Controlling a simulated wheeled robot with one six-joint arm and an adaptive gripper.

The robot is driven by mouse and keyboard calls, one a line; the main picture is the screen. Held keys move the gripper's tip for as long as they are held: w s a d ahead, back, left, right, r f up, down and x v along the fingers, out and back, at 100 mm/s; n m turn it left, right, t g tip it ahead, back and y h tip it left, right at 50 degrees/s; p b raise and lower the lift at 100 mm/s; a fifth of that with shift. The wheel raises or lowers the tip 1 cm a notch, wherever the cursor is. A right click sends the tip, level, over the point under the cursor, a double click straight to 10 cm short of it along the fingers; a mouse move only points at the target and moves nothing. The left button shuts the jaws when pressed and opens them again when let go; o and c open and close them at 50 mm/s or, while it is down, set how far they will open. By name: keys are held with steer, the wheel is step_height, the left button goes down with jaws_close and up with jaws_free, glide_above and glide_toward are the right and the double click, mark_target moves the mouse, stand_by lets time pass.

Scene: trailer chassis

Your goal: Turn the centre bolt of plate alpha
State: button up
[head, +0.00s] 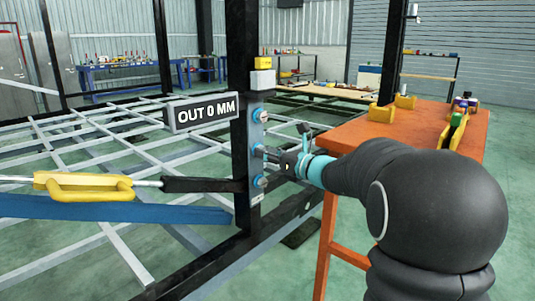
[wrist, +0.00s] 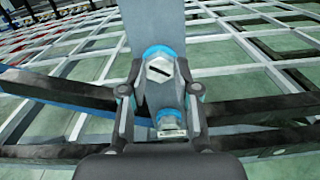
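Plate alpha appears to be the narrow grey plate (head: 256,134) on the black upright, with three blue-collared bolts in a column. The top bolt (head: 261,115) and bottom bolt (head: 260,182) are clear of my gripper. My gripper (head: 268,153) is level with the centre bolt (head: 258,150), coming from the right and partly hiding it. In the wrist view, a grey bolt head with a dark line (wrist: 160,69) sits between my fingertips, which appear closed against its sides. Another bolt (wrist: 171,125) shows lower, between the finger links.
A sign (head: 204,113) beside the plate reads "OUT 0 MM". A yellow turnbuckle (head: 85,185) and blue beam (head: 110,209) lie left. An orange table (head: 420,125) with yellow parts stands right, close to my arm. The chassis lattice (head: 110,150) spreads behind.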

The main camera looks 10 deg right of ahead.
steer(key=shift+r+p, duration=0.15)
steer(key=shift+p, duration=0.3)
jaws_close()
steer(key=m+p, duration=0.4)
steer(key=shift+f+m+p, duration=0.2)
steer(key=shift+m+p, duration=0.15)
steer(key=shift+m, duration=0.05)
steer(key=o, duration=1)
jaws_free()
steer(key=v, duration=1.2)
